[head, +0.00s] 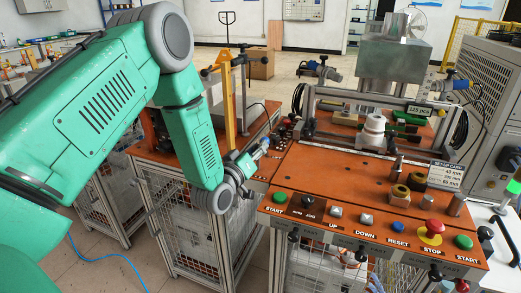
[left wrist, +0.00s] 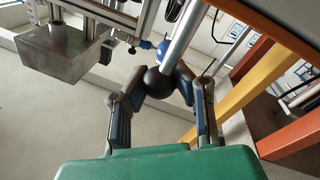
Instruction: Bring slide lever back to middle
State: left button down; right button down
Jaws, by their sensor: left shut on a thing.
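The slide lever shows in the left wrist view as a dark round knob (left wrist: 159,83) on a pale metal rod (left wrist: 186,36). My left gripper (left wrist: 158,80) has its two fingers on either side of the knob and is shut on it. In the head view my left gripper (head: 262,148) is at the left edge of the orange machine table (head: 320,178). The knob is hard to make out there, behind the fingers. My right gripper is not in view.
The front panel has several buttons, including a red stop button (head: 434,227) and a black switch (head: 313,206). A yellow post (head: 228,105) stands close to my left arm. A white cylindrical part (head: 374,130) and brass nuts (head: 400,195) are on the table.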

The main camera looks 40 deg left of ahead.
pick_arm(q)
jog(key=shift+s+f, duration=0.15)
jog(key=shift+f, duration=0.15)
jog(key=c, duration=1.3)
grip_release()
jog(key=shift+o, duration=0.2)
jog(key=shift+a+r, duration=0.1)
jog(key=s+d+f, duration=0.1)
jog(key=s, duration=1)
jog(key=shift+s, duration=0.4)
jog(key=shift+f, duration=0.1)
